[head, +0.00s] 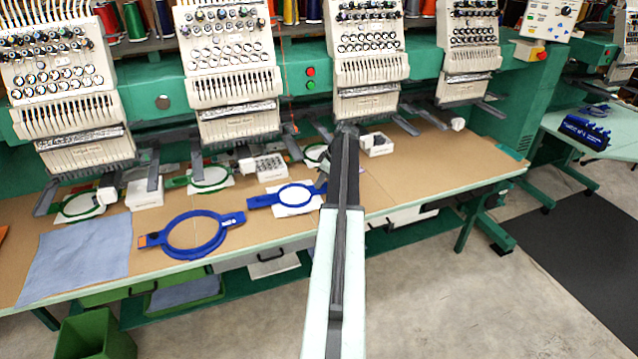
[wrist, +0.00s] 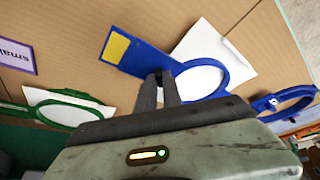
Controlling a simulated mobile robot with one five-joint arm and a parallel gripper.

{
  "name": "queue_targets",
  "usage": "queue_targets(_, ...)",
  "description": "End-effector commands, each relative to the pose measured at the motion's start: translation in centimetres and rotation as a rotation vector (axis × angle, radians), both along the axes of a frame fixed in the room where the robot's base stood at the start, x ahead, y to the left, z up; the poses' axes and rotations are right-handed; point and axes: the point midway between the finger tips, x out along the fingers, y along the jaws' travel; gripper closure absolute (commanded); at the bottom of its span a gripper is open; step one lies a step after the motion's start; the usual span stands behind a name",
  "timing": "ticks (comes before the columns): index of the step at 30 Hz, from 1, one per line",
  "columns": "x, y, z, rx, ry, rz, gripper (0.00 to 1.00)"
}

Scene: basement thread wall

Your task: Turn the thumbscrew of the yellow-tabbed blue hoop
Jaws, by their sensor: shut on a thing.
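The yellow-tabbed blue hoop (wrist: 205,78) lies on a white sheet, with its yellow tab (wrist: 116,46) on the arm at upper left in the wrist view. It also shows in the head view (head: 258,201), left of my arm, which covers its right end. My gripper (wrist: 161,76) reaches the place where the hoop's arm meets its ring, and its two narrow fingers are close together there. It is shut on the thumbscrew, which is mostly hidden between the fingertips. In the head view my arm hides the grip.
A larger blue hoop (head: 226,219) with an orange tab lies to the left, near a blue cloth (head: 75,258). Green hoops (head: 209,186) sit below the machine heads (head: 225,70). A purple-edged "small" label (wrist: 14,54) lies on the brown table. White boxes (head: 145,193) stand near the machine.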

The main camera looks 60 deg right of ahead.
Motion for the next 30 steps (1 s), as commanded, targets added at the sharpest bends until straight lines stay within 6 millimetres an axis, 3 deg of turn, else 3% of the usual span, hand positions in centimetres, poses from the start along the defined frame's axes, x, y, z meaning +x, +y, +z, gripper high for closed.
queue_targets(17, -0.04, 0.20, 0.00, 0.000, -0.001, -0.085, 1.00)
queue_targets(30, -0.06, 0.66, 0.01, -0.002, -0.002, -0.409, 1.00)
